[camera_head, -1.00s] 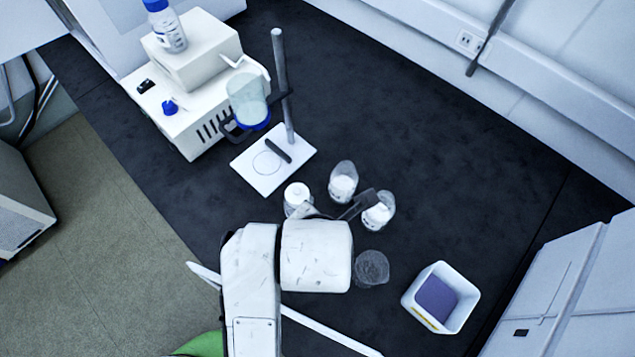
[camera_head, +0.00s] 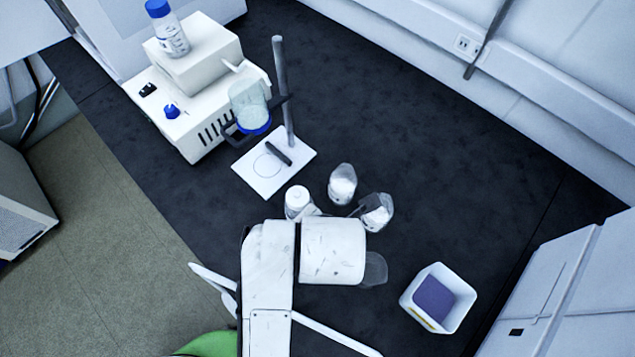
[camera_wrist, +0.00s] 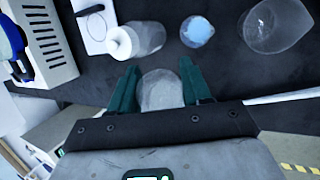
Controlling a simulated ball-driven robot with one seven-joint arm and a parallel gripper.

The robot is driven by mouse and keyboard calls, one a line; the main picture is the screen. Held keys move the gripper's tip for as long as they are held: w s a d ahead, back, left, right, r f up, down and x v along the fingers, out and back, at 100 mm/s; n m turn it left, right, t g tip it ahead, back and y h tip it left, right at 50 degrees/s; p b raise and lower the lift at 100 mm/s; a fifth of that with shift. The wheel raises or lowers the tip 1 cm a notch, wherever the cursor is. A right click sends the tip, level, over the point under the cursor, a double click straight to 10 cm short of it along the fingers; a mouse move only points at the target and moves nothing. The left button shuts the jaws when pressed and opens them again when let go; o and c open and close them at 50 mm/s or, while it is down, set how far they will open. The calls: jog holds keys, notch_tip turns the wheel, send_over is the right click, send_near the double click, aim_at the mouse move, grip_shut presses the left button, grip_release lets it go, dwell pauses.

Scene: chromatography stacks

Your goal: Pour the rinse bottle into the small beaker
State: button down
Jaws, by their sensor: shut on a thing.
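My gripper (camera_wrist: 158,82) is shut on a clear glass vessel (camera_wrist: 161,92) with pale contents; in the head view my arm hides it. I cannot tell whether it is the rinse bottle. A white-capped bottle (camera_head: 297,201) stands just beyond my gripper, and shows up and left of the fingers in the wrist view (camera_wrist: 135,41). A clear beaker with white contents (camera_head: 343,184) stands right of it. A further glass vessel (camera_head: 374,269) is partly hidden by my arm. Which is the small beaker is unclear.
A white device (camera_head: 195,50) carries a blue-capped bottle (camera_head: 169,32). A white bin (camera_head: 416,287) stands at lower right. The black bench right of the stand is clear.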

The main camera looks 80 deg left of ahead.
jog(key=shift+p, duration=0.4)
jog(key=shift+w+f+g, duration=0.1)
jog(key=shift+f+g, duration=0.05)
jog(key=shift+g, duration=0.15)
jog(key=shift+f+h, duration=0.2)
jog(key=shift+h, duration=0.1)
jog(key=shift+g+p, duration=0.4)
jog(key=shift+p, duration=0.35)
jog(key=shift+f+m+g+h+p, duration=0.2)
jog(key=shift+m+g+h+p, duration=0.15)
jog(key=shift+g+p, duration=0.4)
jog(key=shift+g+h, duration=0.25)
jog(key=shift+g, duration=0.3)
